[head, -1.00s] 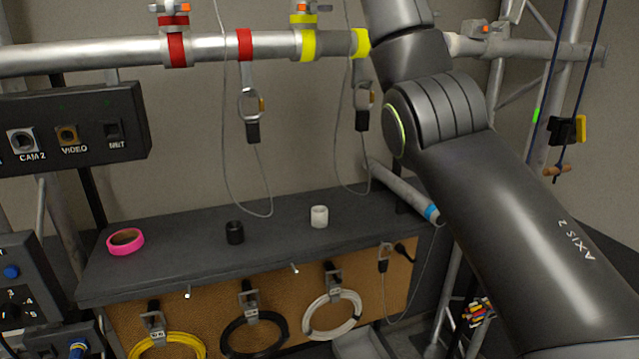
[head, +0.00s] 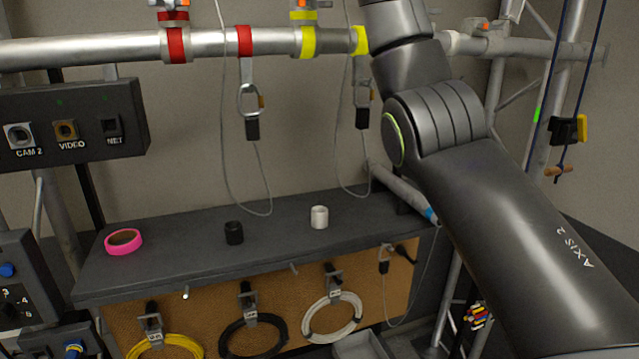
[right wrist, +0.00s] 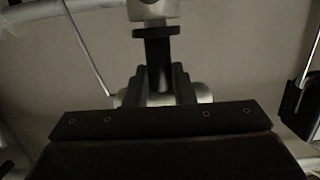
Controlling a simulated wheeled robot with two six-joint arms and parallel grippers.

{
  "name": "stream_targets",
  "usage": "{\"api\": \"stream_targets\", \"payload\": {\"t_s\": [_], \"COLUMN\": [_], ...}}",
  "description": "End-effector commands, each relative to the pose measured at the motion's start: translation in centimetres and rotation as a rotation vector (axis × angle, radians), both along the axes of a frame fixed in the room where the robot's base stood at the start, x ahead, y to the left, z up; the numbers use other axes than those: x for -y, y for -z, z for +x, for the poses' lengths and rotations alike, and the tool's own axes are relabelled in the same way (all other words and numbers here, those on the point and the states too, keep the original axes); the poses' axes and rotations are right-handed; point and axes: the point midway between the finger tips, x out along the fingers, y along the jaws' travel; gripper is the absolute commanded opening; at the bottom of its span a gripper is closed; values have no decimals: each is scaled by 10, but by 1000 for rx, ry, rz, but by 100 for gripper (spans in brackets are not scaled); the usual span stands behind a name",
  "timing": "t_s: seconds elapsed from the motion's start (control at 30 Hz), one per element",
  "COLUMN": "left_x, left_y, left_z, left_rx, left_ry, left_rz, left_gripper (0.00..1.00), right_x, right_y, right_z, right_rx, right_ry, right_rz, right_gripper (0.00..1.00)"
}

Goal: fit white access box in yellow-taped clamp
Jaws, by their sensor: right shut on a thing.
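The yellow-taped clamp (head: 303,18) sits on top of the silver pipe (head: 200,46) in the head view, with an orange mark on it and its top near the picture's edge. In the right wrist view my right gripper (right wrist: 158,88) is shut on a dark flanged stem (right wrist: 158,55). A pale, box-like part (right wrist: 152,9) is at the stem's upper end, cut off by the picture's edge; I cannot tell for sure that it is the white access box. In the head view my right arm rises out of the picture, so its gripper is hidden there. My left gripper is not in view.
A red-taped clamp (head: 172,18) is further left on the pipe. Two cables hang below, with black connectors (head: 252,128). A panel (head: 70,125) stands at left. The shelf (head: 185,250) holds pink tape (head: 123,242), a black roll (head: 233,233) and a white roll (head: 319,217).

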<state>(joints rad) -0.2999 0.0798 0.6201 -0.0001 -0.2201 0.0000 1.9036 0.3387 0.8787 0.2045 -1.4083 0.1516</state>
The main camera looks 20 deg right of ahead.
Motion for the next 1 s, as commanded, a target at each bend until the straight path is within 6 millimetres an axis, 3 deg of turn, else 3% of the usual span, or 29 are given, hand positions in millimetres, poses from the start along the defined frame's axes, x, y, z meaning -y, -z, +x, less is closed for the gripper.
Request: {"api": "stream_targets", "payload": {"t_s": [0.7, 0.73, 0.9, 1.0], "left_x": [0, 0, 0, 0], "left_y": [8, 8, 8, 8], "left_z": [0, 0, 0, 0], "left_rx": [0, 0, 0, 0], "left_ry": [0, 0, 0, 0], "left_rz": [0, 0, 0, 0], "left_gripper": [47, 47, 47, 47], "right_x": [0, 0, 0, 0], "right_y": [8, 8, 9, 9], "right_z": [0, 0, 0, 0], "right_rx": [0, 0, 0, 0], "right_ry": [0, 0, 0, 0], "right_rz": [0, 0, 0, 0], "right_gripper": [0, 27, 48, 48]}}
